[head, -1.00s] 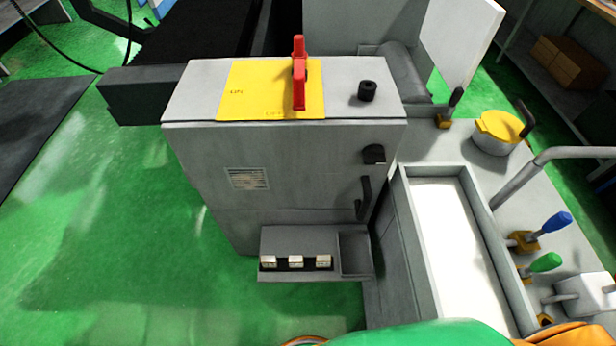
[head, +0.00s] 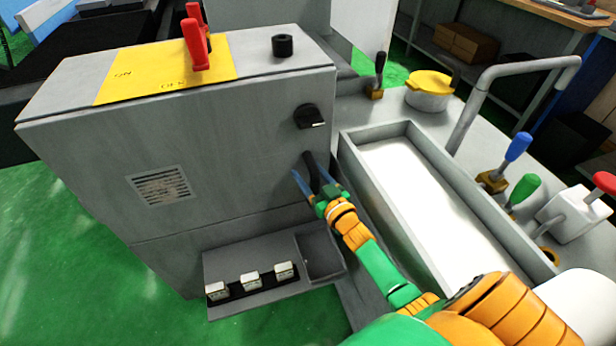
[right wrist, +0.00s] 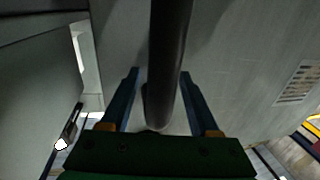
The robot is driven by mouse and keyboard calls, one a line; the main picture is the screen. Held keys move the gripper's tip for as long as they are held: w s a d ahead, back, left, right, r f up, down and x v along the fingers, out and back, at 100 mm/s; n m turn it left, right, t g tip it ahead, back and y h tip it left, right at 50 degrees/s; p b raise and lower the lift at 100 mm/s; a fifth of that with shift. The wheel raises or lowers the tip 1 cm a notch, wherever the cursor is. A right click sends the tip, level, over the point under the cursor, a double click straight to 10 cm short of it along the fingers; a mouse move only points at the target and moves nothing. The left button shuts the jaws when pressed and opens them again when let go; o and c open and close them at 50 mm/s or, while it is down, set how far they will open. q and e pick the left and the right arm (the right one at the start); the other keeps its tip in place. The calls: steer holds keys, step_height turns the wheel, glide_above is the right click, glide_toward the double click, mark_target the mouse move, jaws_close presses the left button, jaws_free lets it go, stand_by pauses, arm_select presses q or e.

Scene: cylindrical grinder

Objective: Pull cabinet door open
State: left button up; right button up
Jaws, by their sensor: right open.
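The grey cabinet door (head: 230,165) is the front face of the box-shaped cabinet and looks shut. Its dark bar handle (head: 313,172) is near the door's right edge, below a black knob (head: 311,116). My right gripper (head: 309,178) is at the handle with its blue fingers open on either side of it. In the right wrist view the black handle (right wrist: 168,70) runs between the two open fingers (right wrist: 160,100), with gaps showing beside it. Whether the fingers touch the handle cannot be told. My left gripper is not in view.
A red switch (head: 197,45) stands on a yellow plate on the cabinet top. A ledge with several white buttons (head: 252,280) juts out below the door. A white-floored trough (head: 420,200) lies to the right, with levers (head: 524,190) beyond. Green floor is clear at left.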

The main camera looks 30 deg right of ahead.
jaws_close()
stand_by(1.4)
